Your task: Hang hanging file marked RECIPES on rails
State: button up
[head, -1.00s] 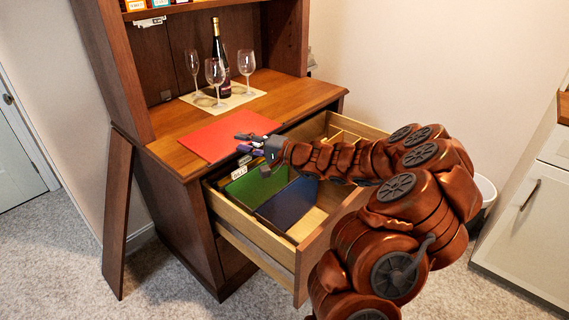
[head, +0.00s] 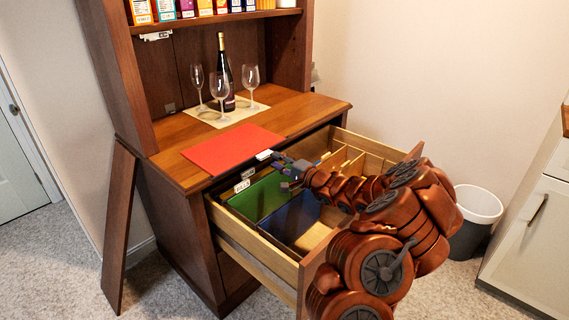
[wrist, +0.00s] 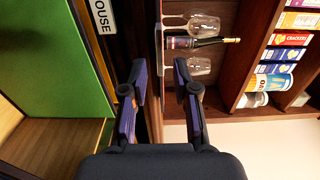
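A flat red file (head: 232,149) lies on the hutch's wooden counter, its near corner toward the open drawer. A small white tab (head: 264,155) shows at its right edge; I cannot read it, so RECIPES is not confirmed. My gripper (head: 279,162) is just right of that tab, over the back of the open drawer. In the wrist view my gripper (wrist: 160,88) is open, its purple-padded fingers apart, with the counter's edge line between them and nothing visibly held. The drawer (head: 262,250) holds a green file (head: 258,196) and a blue file (head: 291,222). The rails are not clearly visible.
A wine bottle (head: 224,75) and several glasses stand on a mat (head: 205,113) behind the red file. Cereal boxes (head: 187,8) line the shelf above. A wooden panel (head: 118,230) leans at the left. A bin (head: 478,212) stands right. A tab reading OUSE (wrist: 103,17) shows beside the green file.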

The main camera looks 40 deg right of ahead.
aim_at(268, 155)
jog(key=b+x, duration=0.1)
jog(key=x, duration=0.1)
jog(key=shift+w+a+f, duration=0.15)
jog(key=shift+w+a, duration=0.1)
jog(key=shift+w, duration=0.05)
jog(key=shift+b+x, duration=0.4)
jog(key=shift+x, duration=0.8)
jog(key=shift+d, duration=0.1)
jog(key=shift+c, duration=0.2)
grip_shut()
jog(key=shift+r, duration=0.35)
